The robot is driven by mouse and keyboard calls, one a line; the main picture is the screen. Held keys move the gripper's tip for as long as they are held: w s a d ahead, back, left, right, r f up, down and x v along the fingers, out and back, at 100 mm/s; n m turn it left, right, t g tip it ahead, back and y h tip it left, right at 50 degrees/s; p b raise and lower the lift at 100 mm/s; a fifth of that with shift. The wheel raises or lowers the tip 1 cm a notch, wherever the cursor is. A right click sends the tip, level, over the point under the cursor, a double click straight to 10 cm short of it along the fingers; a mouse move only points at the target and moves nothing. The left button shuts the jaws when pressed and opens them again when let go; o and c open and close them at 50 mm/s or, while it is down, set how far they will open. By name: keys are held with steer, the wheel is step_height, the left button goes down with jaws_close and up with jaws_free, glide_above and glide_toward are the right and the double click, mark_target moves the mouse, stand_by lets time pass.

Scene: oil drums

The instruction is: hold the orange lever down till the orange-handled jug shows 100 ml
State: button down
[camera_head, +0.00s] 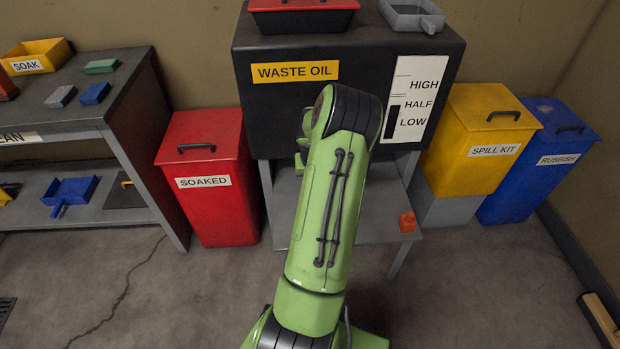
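My green arm rises up the middle of the view and bends away in front of the black waste oil tank (270,108). My gripper is hidden behind the arm. A small orange object (407,222) sits on the right front of the grey shelf under the tank; I cannot tell if it is part of a lever or a jug. No jug with an orange handle and no ml scale can be made out. The tank's white gauge (415,100) has a dark bar beside LOW and HALF.
A red SOAKED bin (215,215) stands left of the tank stand. A yellow SPILL KIT bin (470,160) and a blue RUBBISH bin (535,190) stand right. A grey shelf unit (90,130) fills the left.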

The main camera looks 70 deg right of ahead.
steer(key=shift+s+a+f, duration=0.1)
steer(key=shift+a+f, duration=0.1)
steer(key=shift+f, duration=0.25)
stand_by(2.0)
